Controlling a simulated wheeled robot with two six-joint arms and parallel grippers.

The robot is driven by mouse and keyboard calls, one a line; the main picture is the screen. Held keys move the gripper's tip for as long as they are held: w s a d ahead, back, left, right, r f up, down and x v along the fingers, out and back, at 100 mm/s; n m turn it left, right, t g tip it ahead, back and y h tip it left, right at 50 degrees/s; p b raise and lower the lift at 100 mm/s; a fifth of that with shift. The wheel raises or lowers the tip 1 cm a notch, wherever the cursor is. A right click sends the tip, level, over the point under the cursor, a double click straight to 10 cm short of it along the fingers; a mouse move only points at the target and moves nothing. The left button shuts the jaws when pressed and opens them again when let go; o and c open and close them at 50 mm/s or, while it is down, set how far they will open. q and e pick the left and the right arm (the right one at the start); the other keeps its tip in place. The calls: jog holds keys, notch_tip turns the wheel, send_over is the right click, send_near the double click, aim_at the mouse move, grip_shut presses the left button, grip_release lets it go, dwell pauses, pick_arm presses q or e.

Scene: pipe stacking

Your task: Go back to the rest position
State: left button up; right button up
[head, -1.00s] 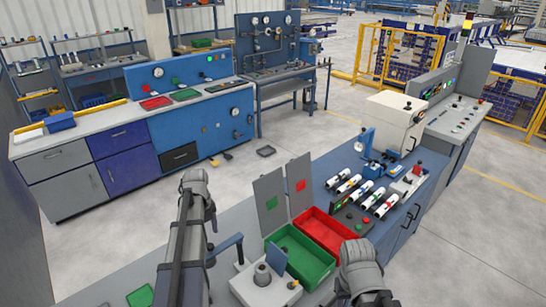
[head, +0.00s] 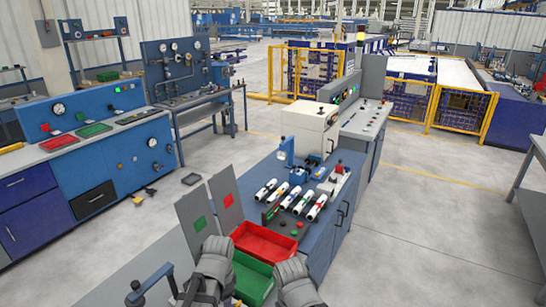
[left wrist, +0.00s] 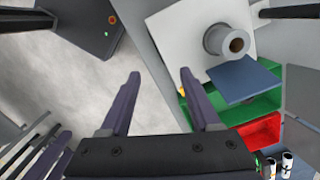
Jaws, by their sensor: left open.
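My left gripper (left wrist: 158,88) is open in the left wrist view, with nothing between its two dark fingers. Pale floor and a grey bench edge show beyond them. In the head view my two grey arm parts show at the bottom, but neither set of fingers is visible there. My right gripper cannot be seen. The red tray (head: 262,243) and the green tray (head: 250,284) sit on the near bench, partly covered by my arms. Several white pipes (head: 298,202) with coloured bands lie apart from my arms, behind the red tray.
In the left wrist view a white block with a grey cylinder (left wrist: 224,40) and a blue plate (left wrist: 245,82) stand beside the trays. A blue workbench (head: 100,165) is at left. Yellow fencing (head: 455,112) is at the back. Open floor (head: 420,220) lies right of the near bench.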

pick_arm(q)
jog(key=s+d+f+n+b, duration=0.2)
jog(key=s+d+f+n, duration=0.1)
jog(key=s+d+n, duration=0.3)
jog(key=shift+s+d+f+b, duration=0.2)
jog(key=shift+s+d+b, duration=0.2)
jog(key=shift+d, duration=0.8)
